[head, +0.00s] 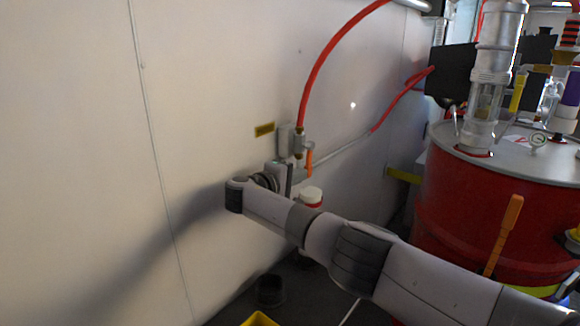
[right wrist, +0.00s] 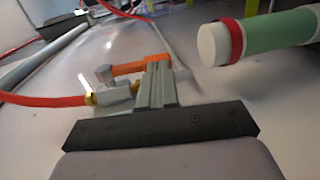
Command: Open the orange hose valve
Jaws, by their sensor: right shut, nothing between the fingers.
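The orange hose valve handle (head: 309,162) hangs down beside the valve body on the white wall, below the end of a red hose (head: 316,75). In the right wrist view the orange handle (right wrist: 128,68) runs from the grey valve body (right wrist: 117,92) to the fingers. My right gripper (head: 289,178) is just below the valve, close to the wall. In the right wrist view its fingers (right wrist: 158,72) are shut with nothing between them. They overlap the handle's free end in the picture; I cannot tell whether they touch it. My left gripper is not in view.
A bottle with a white cap (head: 311,194) and red band stands right of my gripper; its green side (right wrist: 280,38) shows in the wrist view. A red drum (head: 455,205) with a second orange handle (head: 507,225) stands at right. The wall at left is clear.

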